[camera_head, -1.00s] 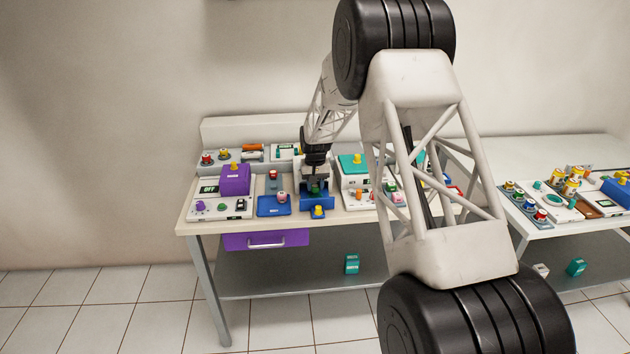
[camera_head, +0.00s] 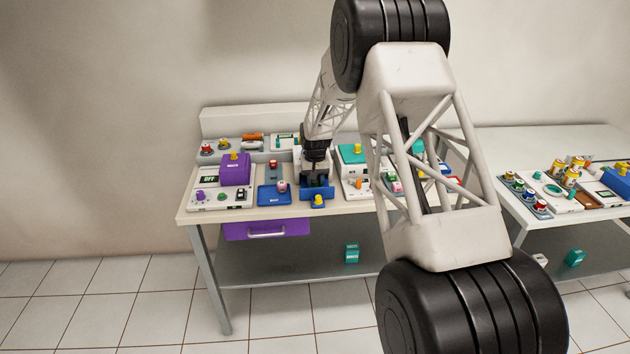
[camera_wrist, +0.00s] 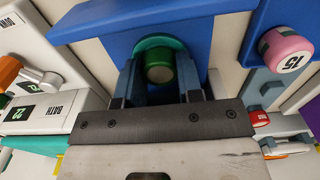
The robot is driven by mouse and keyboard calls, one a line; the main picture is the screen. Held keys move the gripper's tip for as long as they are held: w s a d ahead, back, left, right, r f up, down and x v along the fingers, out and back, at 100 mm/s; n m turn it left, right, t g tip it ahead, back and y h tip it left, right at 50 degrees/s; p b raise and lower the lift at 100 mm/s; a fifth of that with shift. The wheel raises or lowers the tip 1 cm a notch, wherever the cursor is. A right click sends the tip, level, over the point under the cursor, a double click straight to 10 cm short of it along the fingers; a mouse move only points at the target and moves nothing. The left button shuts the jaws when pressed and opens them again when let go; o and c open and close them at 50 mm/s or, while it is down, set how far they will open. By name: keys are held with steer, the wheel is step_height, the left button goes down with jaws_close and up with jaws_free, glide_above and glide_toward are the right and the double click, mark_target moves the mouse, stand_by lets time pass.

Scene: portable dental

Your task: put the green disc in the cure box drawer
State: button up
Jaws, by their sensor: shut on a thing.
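The green disc (camera_wrist: 159,62) shows in the wrist view as a green round piece with a pale-topped grip, above a teal round face. My gripper (camera_wrist: 157,85) is shut on it, one finger on each side. It is over a blue holder (camera_wrist: 215,35); whether the disc still touches the holder I cannot tell. In the head view my gripper (camera_head: 316,181) is down at the blue holder (camera_head: 325,193) on the table, and the disc is hidden there. A purple drawer (camera_head: 240,231) with a metal handle hangs under the table's front left. No cure box label is readable.
A purple box (camera_head: 235,172) on a white panel stands left of the gripper. A teal-topped unit (camera_head: 352,154) stands right. A second table (camera_head: 540,228) holds jars. Floor in front is clear.

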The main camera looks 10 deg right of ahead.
steer(key=shift+f, duration=0.1)
stand_by(0.5)
steer(key=o, duration=1)
steer(key=shift+r, duration=3.95)
